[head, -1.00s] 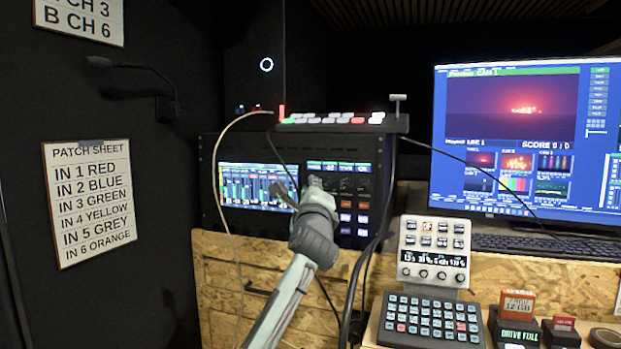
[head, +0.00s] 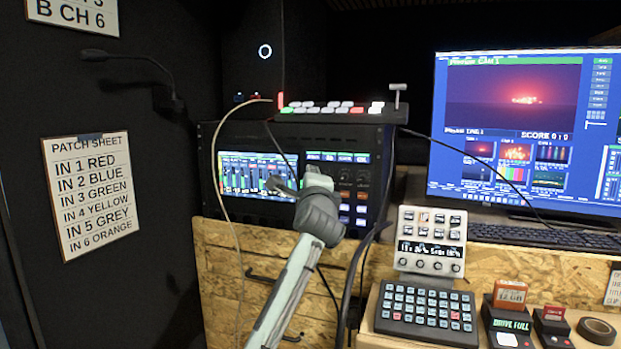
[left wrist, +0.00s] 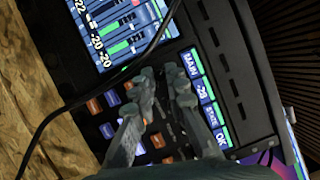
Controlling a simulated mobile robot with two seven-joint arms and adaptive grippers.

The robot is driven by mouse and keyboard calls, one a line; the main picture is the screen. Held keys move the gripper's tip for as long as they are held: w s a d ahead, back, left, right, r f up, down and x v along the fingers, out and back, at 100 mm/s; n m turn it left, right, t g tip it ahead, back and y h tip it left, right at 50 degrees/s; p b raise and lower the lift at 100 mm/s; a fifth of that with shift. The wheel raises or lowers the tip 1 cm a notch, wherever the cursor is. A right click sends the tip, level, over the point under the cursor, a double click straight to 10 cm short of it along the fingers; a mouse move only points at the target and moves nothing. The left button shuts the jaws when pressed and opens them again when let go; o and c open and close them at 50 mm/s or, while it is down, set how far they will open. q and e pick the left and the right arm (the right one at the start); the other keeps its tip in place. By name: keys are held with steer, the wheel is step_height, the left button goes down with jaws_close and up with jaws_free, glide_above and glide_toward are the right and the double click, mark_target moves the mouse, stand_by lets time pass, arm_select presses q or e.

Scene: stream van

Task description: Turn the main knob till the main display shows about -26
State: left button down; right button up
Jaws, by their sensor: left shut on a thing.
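The black audio unit's upper right panel carries a row of small screens, with the main display (left wrist: 196,80) at one end, labelled MAIN. Its value looks like -28 in the left wrist view, though the last digit is blurred. In the head view the main display (head: 322,157) is too small to read. My left gripper (head: 317,178) is at the panel just below this display. In the left wrist view its fingers (left wrist: 165,92) are closed around the main knob, which they mostly hide. My right gripper is not in view.
The level-meter screen (head: 255,175) is left of my gripper. Orange and blue buttons (left wrist: 128,93) lie close by. A thin black cable (left wrist: 70,105) crosses the panel front. A button switcher (head: 330,108) sits on top. A keypad (head: 425,312) stands at lower right.

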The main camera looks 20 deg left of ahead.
arm_select(q)
steer(key=c, duration=1.8)
jaws_free()
steer(key=v, duration=1.2)
steer(key=shift+d+f, duration=0.1)
steer(key=shift+f, duration=0.05)
